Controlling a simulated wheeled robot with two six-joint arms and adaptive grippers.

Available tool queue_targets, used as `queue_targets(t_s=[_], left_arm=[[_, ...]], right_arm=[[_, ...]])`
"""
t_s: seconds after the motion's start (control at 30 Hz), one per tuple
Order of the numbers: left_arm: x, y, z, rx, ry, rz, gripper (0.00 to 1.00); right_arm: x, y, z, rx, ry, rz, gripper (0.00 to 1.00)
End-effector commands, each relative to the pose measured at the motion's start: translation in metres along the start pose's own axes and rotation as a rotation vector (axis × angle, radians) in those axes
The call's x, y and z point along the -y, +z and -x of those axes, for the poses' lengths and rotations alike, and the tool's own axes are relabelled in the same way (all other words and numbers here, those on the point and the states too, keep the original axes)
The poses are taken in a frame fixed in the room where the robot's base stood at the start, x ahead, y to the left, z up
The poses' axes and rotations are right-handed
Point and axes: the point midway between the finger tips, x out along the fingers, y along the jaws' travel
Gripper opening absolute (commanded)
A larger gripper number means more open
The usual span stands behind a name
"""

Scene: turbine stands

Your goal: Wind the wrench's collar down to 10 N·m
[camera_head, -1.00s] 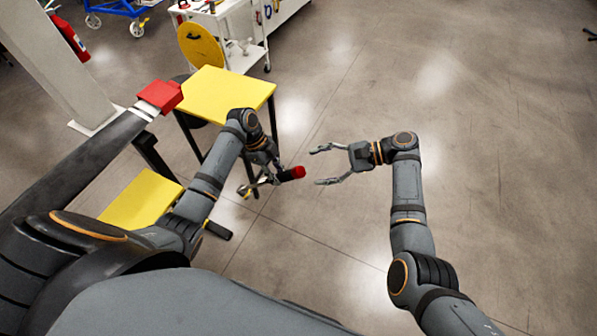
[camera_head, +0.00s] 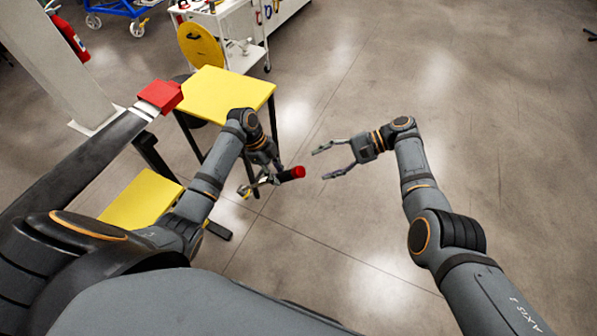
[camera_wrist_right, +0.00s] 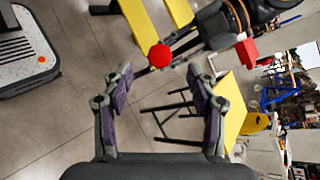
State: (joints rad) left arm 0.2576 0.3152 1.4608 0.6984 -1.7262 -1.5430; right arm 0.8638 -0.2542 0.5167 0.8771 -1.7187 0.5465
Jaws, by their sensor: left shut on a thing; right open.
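The wrench shows in the head view as a rod with a red collar end (camera_head: 290,174) pointing right and a metal head (camera_head: 246,189) at its left. My left gripper (camera_head: 268,178) is shut on the wrench between these ends and holds it in the air. My right gripper (camera_head: 322,163) is open and empty, to the right of the red end and apart from it. In the right wrist view the red end (camera_wrist_right: 159,56) faces the camera, ahead of and between the open fingers of my right gripper (camera_wrist_right: 160,78). The collar's scale is too small to read.
A yellow-topped table (camera_head: 228,93) stands left of the grippers, with a lower yellow surface (camera_head: 143,200) nearer me. A red block (camera_head: 160,96) is at the left. A white cart (camera_head: 238,40) stands behind. The floor at the right is clear.

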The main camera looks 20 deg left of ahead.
Motion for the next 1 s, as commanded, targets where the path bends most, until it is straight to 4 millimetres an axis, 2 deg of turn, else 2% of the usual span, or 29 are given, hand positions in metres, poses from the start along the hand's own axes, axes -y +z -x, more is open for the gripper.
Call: queue_targets(t_s=[0.2, 0.4, 0.6, 1.0], left_arm=[[0.001, -0.001, 0.001, 0.000, -0.002, -0.001, 0.00], [0.001, -0.001, 0.001, 0.000, -0.002, -0.001, 0.00], [0.001, -0.001, 0.001, 0.000, -0.002, -0.001, 0.00], [0.001, -0.001, 0.001, 0.000, -0.002, -0.001, 0.00]], right_arm=[[0.001, 0.001, -0.033, 0.003, 0.000, 0.000, 0.58], [0.001, 0.001, -0.053, 0.001, -0.001, 0.000, 0.58], [0.001, 0.001, -0.059, 0.001, -0.001, 0.000, 0.58], [0.000, 0.000, -0.059, 0.001, -0.001, 0.000, 0.58]])
